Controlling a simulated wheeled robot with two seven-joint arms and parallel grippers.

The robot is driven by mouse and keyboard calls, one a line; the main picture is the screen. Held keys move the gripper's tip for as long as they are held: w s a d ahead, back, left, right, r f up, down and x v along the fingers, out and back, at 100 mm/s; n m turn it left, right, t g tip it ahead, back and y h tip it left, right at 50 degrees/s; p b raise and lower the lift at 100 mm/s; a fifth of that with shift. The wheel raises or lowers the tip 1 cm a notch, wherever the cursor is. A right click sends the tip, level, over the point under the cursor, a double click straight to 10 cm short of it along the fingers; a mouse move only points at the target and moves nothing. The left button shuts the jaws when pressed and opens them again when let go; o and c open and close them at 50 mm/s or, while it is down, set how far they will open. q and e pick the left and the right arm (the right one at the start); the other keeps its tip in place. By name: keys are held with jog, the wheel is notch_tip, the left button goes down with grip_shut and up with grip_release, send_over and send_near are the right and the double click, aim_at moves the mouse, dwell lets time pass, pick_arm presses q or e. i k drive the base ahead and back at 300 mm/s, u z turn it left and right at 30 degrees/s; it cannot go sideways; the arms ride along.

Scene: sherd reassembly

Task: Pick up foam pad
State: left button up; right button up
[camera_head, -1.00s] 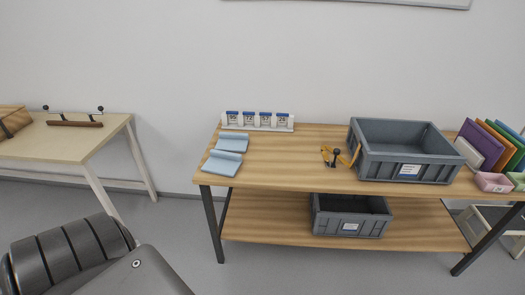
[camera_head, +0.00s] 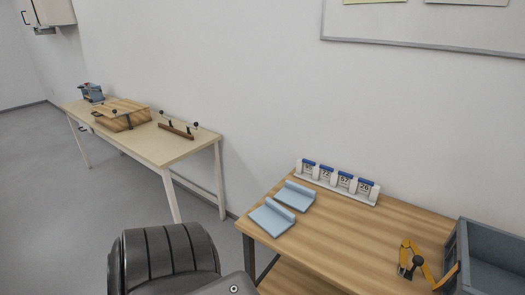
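Two light blue pads that look like foam lie on the left end of the wooden table (camera_head: 345,240). The nearer pad (camera_head: 270,218) is close to the table's left edge. The farther pad (camera_head: 294,195) lies just behind it, near the number stand. Each has a raised roll along one side. A dark grey part of my own arm shows at the bottom of the view. Neither of my grippers is in view.
A white stand with numbered cards (camera_head: 337,182) is behind the pads. A grey crate (camera_head: 488,262) and a yellow-and-black tool (camera_head: 416,262) are at the right. A pale table (camera_head: 160,147) holding a wooden box (camera_head: 122,114) stands at the left.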

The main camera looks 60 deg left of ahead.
aim_at(272, 218)
jog(key=u, duration=0.5)
jog(key=i, duration=0.55)
jog(key=u, duration=0.5)
